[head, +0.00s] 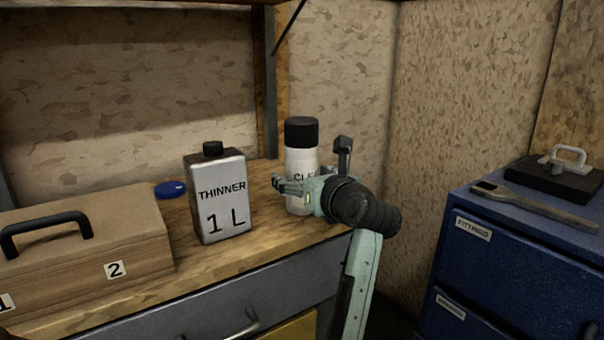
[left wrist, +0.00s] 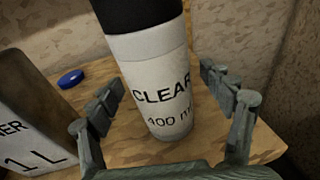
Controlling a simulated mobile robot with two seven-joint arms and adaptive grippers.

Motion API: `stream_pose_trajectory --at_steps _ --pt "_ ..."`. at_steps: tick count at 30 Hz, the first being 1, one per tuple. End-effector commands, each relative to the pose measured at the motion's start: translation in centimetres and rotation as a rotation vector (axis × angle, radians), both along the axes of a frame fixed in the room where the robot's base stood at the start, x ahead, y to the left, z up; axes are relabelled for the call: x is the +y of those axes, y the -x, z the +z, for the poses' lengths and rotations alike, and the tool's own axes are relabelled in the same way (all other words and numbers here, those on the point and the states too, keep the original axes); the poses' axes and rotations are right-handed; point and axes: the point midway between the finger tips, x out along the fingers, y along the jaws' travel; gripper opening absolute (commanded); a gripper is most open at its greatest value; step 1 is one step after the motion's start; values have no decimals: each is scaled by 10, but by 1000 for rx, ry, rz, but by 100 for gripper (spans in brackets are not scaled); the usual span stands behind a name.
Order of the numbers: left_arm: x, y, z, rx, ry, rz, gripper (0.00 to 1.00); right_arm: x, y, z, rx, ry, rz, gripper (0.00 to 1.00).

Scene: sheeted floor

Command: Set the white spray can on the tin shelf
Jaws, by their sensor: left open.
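The white spray can (head: 298,160) with a black cap stands upright on the wooden workbench, near its right end. In the left wrist view the can (left wrist: 155,80) shows its "CLEAR" label and fills the middle. My left gripper (head: 311,166) is open, with one finger on each side of the can. In the left wrist view a gap shows between the can and the right finger; contact at the left finger is hard to judge. My right gripper is out of view. I cannot clearly identify the tin shelf.
A grey thinner can (head: 220,197) stands left of the spray can, with a blue cap (head: 171,189) behind it. A wooden case (head: 120,228) lies at the left of the workbench (head: 265,237). A blue cabinet (head: 500,255) at the right bears a wrench (head: 530,205) and a black block (head: 555,180).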

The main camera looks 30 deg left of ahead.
Motion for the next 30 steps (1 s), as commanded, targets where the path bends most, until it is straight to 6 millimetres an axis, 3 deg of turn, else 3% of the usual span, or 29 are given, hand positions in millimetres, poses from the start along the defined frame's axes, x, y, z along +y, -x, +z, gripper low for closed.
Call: stream_pose_trajectory --at_steps 9,26,30 --pt "7 -4 -1 1 0 0 80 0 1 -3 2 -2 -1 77" --pt "6 -4 -1 1 0 0 12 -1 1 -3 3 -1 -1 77" --pt "6 -4 0 -2 -2 -1 10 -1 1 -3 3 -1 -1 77"
